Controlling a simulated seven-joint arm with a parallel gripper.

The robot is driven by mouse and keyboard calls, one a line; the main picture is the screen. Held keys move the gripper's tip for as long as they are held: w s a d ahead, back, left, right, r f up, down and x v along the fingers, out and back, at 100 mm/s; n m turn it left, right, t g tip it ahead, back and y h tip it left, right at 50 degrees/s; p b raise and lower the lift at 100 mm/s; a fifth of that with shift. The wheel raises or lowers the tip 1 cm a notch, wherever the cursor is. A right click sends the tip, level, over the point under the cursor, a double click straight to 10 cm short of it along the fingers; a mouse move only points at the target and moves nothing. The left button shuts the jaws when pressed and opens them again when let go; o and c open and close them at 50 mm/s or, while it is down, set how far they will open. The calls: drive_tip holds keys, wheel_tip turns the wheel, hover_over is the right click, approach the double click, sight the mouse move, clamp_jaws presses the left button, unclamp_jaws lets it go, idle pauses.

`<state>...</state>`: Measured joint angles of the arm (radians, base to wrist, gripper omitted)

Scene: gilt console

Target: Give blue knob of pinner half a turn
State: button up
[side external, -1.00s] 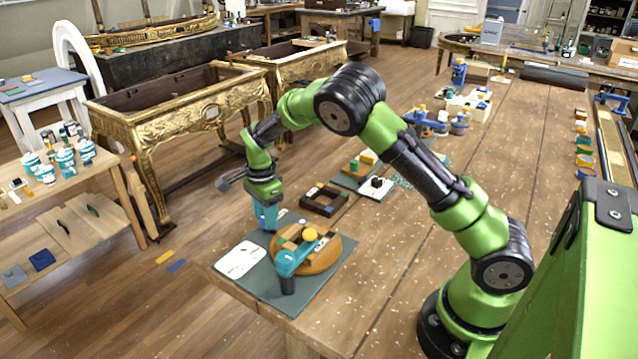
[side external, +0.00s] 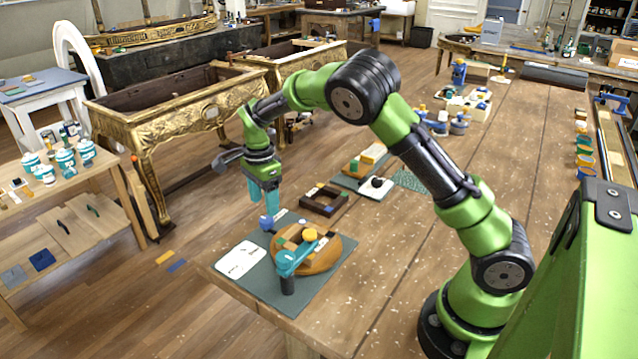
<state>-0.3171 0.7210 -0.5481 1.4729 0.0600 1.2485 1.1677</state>
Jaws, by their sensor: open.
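The knob's turn angle cannot be read at this size.
A white card (side external: 241,260) lies on the mat (side external: 262,282) left of the pinner. The table (side external: 420,270) to the right is clear.

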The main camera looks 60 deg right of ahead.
sight(267, 218)
wheel_tip(267, 218, up, 12)
drive_tip(key=shift+r, duration=0.15)
idle(0.3)
drive_tip(key=s+a+r+n+t, duration=0.1)
drive_tip(key=s+a+n+t, duration=0.1)
drive_tip(key=s+n, duration=0.3)
drive_tip(key=s+a+r+n+t+y, duration=0.1)
drive_tip(key=s+r+n+t, duration=0.1)
drive_tip(key=s+n, duration=0.4)
drive_tip(key=s+a+r+n+t+y, duration=0.1)
drive_tip(key=s+n, duration=0.5)
drive_tip(key=s, duration=0.8)
drive_tip(key=shift+a+r+t, duration=0.4)
drive_tip(key=shift+a+t, duration=0.4)
drive_tip(key=shift+t, duration=0.3)
drive_tip(key=shift+s, duration=0.1)
